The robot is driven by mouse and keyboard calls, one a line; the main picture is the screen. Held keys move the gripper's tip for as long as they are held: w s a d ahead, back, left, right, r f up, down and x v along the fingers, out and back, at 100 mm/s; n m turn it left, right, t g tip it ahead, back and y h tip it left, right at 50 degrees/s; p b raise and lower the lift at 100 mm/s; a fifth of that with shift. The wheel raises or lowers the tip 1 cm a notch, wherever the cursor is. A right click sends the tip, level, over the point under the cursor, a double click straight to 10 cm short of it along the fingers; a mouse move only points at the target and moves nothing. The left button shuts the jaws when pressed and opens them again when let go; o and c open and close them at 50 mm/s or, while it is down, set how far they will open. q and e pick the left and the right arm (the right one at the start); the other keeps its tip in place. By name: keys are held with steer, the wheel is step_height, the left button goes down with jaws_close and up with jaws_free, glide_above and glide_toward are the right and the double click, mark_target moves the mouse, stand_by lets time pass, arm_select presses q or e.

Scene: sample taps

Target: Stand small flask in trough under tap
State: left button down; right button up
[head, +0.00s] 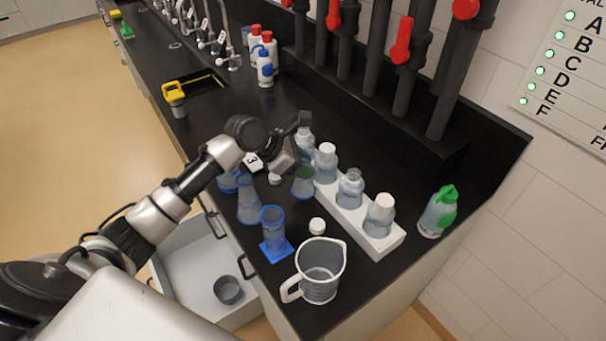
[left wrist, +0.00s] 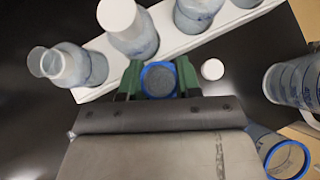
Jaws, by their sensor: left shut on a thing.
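My left gripper (head: 301,172) is shut on the small flask (head: 304,187), a clear blue-tinted vessel. In the left wrist view the green fingertips (left wrist: 159,82) close on both sides of its round blue rim (left wrist: 144,70). The flask is beside the white bottle rack; I cannot tell whether its base touches the bench. The black trough (head: 405,135) runs along the back wall under dark pipe taps with red handles (head: 401,42). The flask is in front of the trough, apart from it. My right gripper is not in view.
A white rack (head: 385,243) with several bottles stands between flask and trough. A larger flask (head: 248,203), blue cylinder (head: 272,230), jug (head: 320,272) and white cap (head: 317,226) stand nearby. A green-capped wash bottle (head: 438,212) is at right. A drawer (head: 185,260) hangs open below.

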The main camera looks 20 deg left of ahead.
arm_select(q)
steer(key=shift+f, duration=1.85)
steer(key=shift+p, duration=0.3)
steer(key=c, duration=0.8)
jaws_free()
steer(key=shift+f, duration=0.1)
